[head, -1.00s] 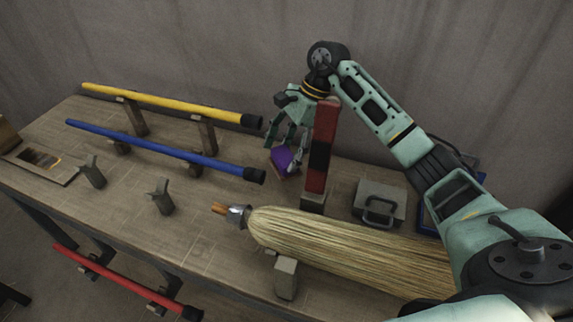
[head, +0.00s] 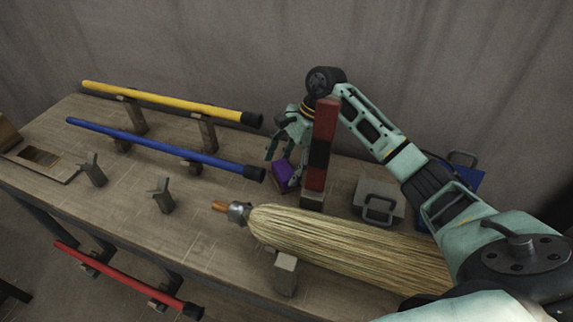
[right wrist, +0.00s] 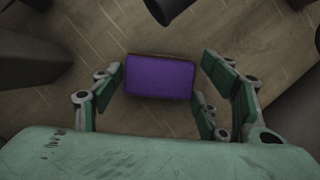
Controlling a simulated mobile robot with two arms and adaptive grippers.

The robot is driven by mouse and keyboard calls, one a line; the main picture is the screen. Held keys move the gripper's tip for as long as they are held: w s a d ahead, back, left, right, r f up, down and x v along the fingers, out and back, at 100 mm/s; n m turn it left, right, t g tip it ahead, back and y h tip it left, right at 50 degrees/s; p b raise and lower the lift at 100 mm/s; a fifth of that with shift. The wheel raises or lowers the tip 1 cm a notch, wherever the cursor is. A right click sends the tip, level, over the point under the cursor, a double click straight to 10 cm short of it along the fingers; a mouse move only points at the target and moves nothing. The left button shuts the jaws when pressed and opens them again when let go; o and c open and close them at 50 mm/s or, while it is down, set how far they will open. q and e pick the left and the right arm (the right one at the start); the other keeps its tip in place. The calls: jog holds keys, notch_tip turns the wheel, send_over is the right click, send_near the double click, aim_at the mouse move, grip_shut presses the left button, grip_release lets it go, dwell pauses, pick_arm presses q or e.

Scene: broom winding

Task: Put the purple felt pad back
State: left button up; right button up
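The purple felt pad (head: 282,174) is a small block-like piece low over the bench, just left of the red and black post; whether it rests there I cannot tell. In the right wrist view the pad (right wrist: 160,77) is a purple rectangle with a thin brown edge, between the fingers. My right gripper (head: 284,165) points down at it from above. The right gripper (right wrist: 160,85) looks open, with its fingers spread on both sides of the pad and a visible gap at the right. My left gripper is not in view.
The red and black post (head: 320,150) stands close to the right gripper. The straw broom head (head: 345,245) lies in front. Blue (head: 160,145) and yellow (head: 165,103) poles rest on supports at left. A grey box (head: 380,195) with a handle sits at right.

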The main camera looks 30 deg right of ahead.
jog(key=shift+o, duration=1.1)
jog(key=shift+r+p, duration=0.25)
jog(key=shift+p, duration=0.05)
jog(key=b+v, duration=0.2)
jog(key=v, duration=0.9)
jog(key=shift+d+r, duration=0.15)
jog(key=shift+r, duration=0.25)
